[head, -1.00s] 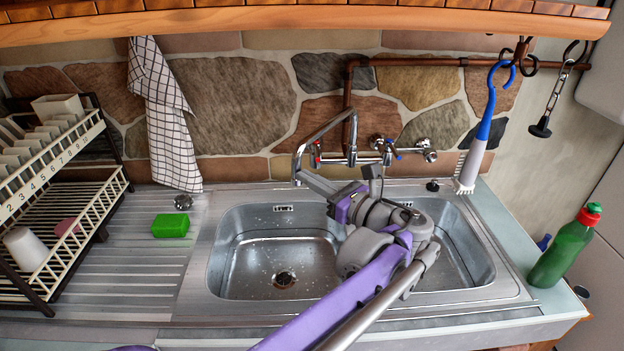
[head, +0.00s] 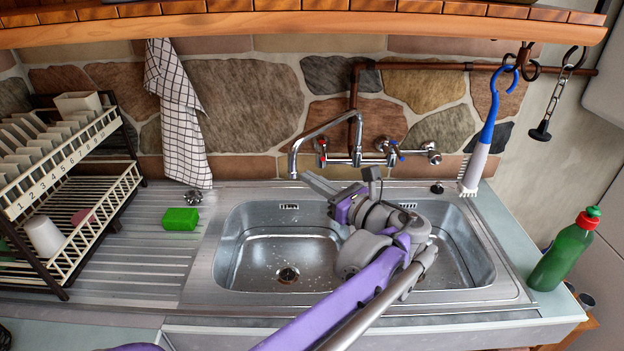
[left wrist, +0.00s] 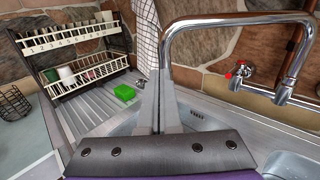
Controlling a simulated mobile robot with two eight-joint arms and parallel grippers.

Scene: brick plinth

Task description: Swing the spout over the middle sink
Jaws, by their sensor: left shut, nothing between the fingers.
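The chrome spout (head: 322,131) rises from the wall tap, bends left, and its end hangs near the back edge of the sink's left part. The steel sink (head: 250,255) shows a drain in its left part; my left arm hides the middle. My left gripper (head: 308,181) is shut and empty, just right of the spout's downward end. In the left wrist view the spout (left wrist: 240,18) arches above the shut fingers (left wrist: 158,75), its end close to their tips; I cannot tell whether they touch. My right gripper is not in view.
A green sponge (head: 180,219) lies on the ribbed drainboard beside a dish rack (head: 75,230). A checked towel (head: 178,120) hangs behind. A brush (head: 480,145) hangs at the right, above a green bottle (head: 564,252). A wooden shelf (head: 300,27) crosses the top.

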